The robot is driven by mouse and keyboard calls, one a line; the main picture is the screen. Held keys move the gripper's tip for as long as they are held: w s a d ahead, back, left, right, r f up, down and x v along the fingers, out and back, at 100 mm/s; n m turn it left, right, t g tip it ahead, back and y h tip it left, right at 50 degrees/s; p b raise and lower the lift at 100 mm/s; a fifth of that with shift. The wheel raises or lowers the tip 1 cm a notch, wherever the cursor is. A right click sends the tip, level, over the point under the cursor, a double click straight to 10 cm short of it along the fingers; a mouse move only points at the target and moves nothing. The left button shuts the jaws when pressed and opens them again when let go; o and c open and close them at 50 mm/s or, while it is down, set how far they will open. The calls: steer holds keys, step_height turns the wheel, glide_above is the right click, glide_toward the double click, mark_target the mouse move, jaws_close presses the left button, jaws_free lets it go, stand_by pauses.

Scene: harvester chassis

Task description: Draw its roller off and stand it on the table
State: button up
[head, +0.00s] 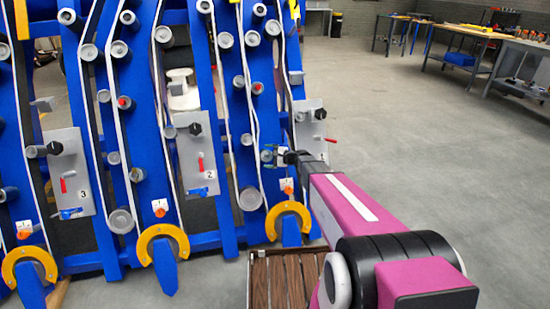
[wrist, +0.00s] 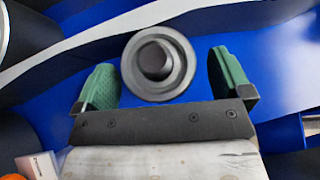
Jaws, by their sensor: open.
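A grey roller (wrist: 157,66) shows end-on in the wrist view, with a dark round hub in a grey ring. It stands out from the blue harvester frame (head: 235,90). My gripper (wrist: 163,80) is open, with one green finger on each side of the roller and a visible gap to each. In the head view my gripper (head: 268,155) is at the right-hand blue upright, and its fingers and the arm partly hide the roller there. A low surface of brown wooden slats (head: 285,280) stands at the bottom of the head view, partly hidden by my arm.
Grey plates with black knobs and red levers, such as plate 2 (head: 198,160) and plate 3 (head: 70,165), stand on the frame. Several other rollers and white belts surround the gripper. Yellow arcs (head: 287,215) sit low. Workbenches (head: 490,45) stand far right; the floor between is clear.

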steer(key=shift+w+a, duration=0.15)
steer(key=shift+a, duration=0.15)
steer(key=c, duration=1.4)
steer(key=shift+o, duration=0.2)
steer(key=s+d+r, duration=0.2)
steer(key=s+r, duration=0.4)
steer(key=s, duration=0.4)
steer(key=shift+s, duration=0.15)
stand_by(0.9)
steer(key=shift+d, duration=0.1)
